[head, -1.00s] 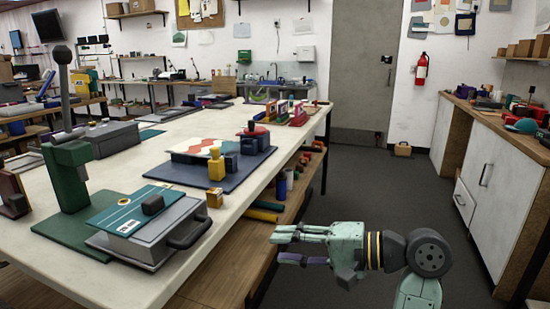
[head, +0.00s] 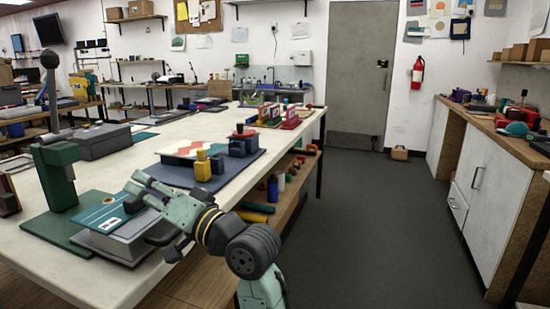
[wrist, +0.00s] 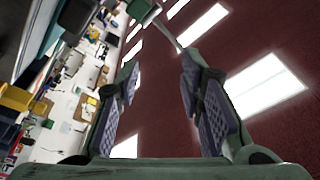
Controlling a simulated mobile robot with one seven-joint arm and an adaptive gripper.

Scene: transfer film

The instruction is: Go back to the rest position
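The case carries a teal plate (head: 98,217), and my fingers and wrist hide part of both. In the wrist view my two fingers (wrist: 159,66) stand apart with nothing held between them. That view is rolled and looks toward the ceiling lights. I cannot tell the exact gap between my gripper and the case.
A green stand (head: 56,175) is left of the case. The floor (head: 370,235) right of the table is clear up to the cabinets (head: 485,180).

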